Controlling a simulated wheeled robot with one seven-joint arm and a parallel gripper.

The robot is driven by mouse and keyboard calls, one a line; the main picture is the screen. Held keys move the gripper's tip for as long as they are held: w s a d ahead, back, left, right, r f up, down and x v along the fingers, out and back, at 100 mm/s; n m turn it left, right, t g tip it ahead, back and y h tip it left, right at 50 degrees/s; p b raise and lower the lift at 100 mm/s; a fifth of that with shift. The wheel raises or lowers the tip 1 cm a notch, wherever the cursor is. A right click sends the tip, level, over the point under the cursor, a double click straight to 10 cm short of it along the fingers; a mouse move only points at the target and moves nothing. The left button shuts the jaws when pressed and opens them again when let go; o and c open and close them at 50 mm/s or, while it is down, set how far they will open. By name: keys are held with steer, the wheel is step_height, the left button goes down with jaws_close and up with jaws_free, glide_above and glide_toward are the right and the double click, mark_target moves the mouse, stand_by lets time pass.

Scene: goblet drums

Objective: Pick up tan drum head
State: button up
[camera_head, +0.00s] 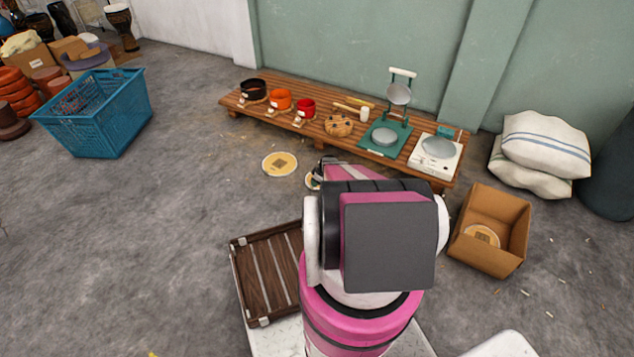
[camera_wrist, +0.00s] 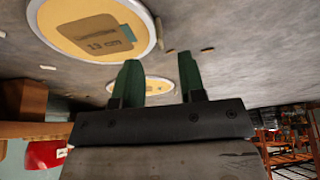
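A flat round tan drum head (camera_head: 280,164) with a pale rim and brown label lies on the floor in front of the low bench. In the wrist view, a large tan drum head (camera_wrist: 95,30) marked "13 cm" is at the upper left, and another tan disc (camera_wrist: 152,85) shows behind my fingers. My gripper (camera_wrist: 160,78) has its two green fingers apart, with nothing visibly held. Another round tan disc (camera_head: 482,236) lies in the cardboard box.
The low wooden bench (camera_head: 318,128) holds several pots, a green press and a white scale. The open cardboard box (camera_head: 512,242) stands at right, near white sacks (camera_head: 545,150). A wooden slatted crate (camera_head: 265,275) is left of my arm. A blue basket (camera_head: 95,112) stands farther left; floor between is clear.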

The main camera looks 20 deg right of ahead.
steer(key=x, duration=0.5)
steer(key=shift+w+a, duration=0.15)
jaws_close()
steer(key=shift+r, duration=0.1)
